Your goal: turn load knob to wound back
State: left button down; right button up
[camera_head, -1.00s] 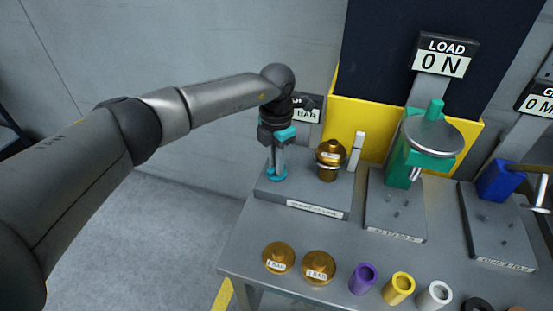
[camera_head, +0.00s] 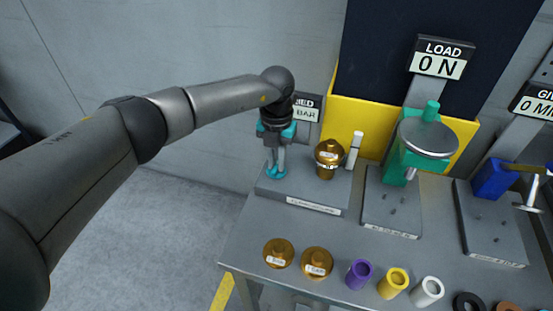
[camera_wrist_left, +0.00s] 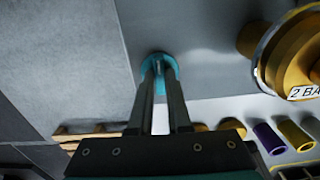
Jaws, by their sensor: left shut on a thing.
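My left gripper (camera_head: 276,171) points down at the left end of the grey valve base. It is shut on a small round teal knob (camera_wrist_left: 158,62), which shows around the fingertips in the left wrist view. Under the LOAD sign (camera_head: 442,57), which reads 0 N, stands a green device (camera_head: 399,160) with a tilted silver disc (camera_head: 428,137) on top. I cannot tell which of these parts is the load knob. My left gripper is well to the left of the green device. My right gripper is not in view.
A brass cap (camera_head: 329,153) and a white lever (camera_head: 355,150) stand right of my left gripper. Two brass caps, a purple (camera_head: 359,274), a yellow (camera_head: 393,283) and a white sleeve (camera_head: 427,291) line the table's front. A blue device (camera_head: 492,180) stands at right.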

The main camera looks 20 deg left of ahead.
aim_at(276, 166)
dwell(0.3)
pick_arm(q)
jog(key=c, duration=0.9)
grip_release()
jog(key=shift+o, duration=0.2)
jog(key=shift+r, duration=0.1)
notch_tip(276, 166, up, 15)
